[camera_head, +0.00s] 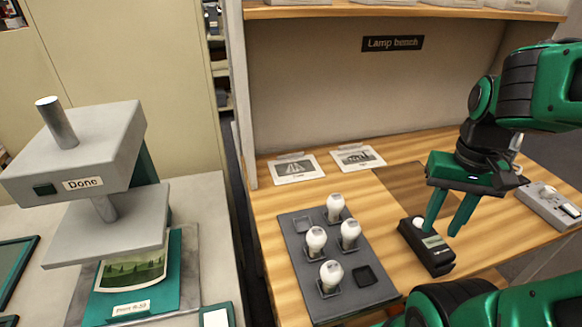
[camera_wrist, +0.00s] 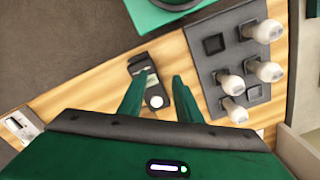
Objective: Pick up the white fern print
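I cannot make out a white fern print in either view. Two white picture cards lie at the back of the wooden bench: a left card (camera_head: 296,168) with a grey peaked picture and a right card (camera_head: 357,158) with a dark picture, both too small to read. A green landscape print (camera_head: 131,270) lies under the press at left. My gripper (camera_head: 446,226) is open and empty above the right part of the bench. Its fingers, also in the wrist view (camera_wrist: 157,100), point down over a small black device (camera_head: 425,246) with a white round knob; the device lies between them in the wrist view (camera_wrist: 139,65).
A grey tray (camera_head: 297,222) with several white bulbs and empty sockets stands left of my gripper. A grey press labelled "Done" (camera_head: 108,140) stands at far left. A shelf edge (camera_head: 300,11) overhangs the bench's back.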

